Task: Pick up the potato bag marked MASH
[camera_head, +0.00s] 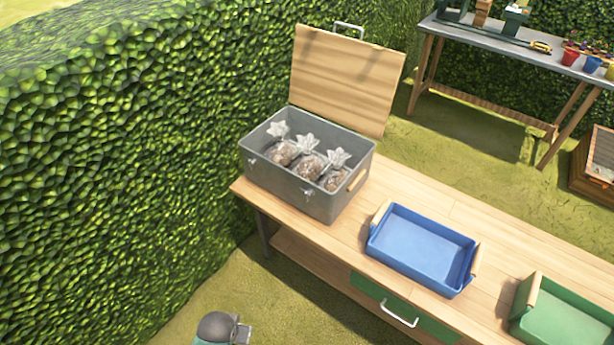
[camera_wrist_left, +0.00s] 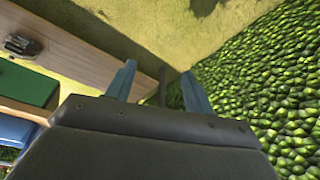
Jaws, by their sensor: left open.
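Three clear bags of potatoes with gathered tops stand in a row in an open grey box: a left bag (camera_head: 282,153), a middle bag (camera_head: 309,166) and a right bag (camera_head: 335,180). No MASH marking can be read on any of them. The grey box (camera_head: 290,189) stands at the left end of the wooden bench, its wooden lid (camera_head: 345,80) raised behind. My left gripper (camera_wrist_left: 158,68) is open and empty in the left wrist view, with hedge and ground beyond its fingers. No bag shows in that view. My right gripper is not in view.
A blue tray (camera_head: 422,248) and a green tray (camera_head: 562,318) stand to the right on the bench (camera_head: 405,188). A green drawer with a white handle (camera_head: 398,314) is below. A tall hedge (camera_head: 110,170) stands close on the left. Bare bench separates the box and blue tray.

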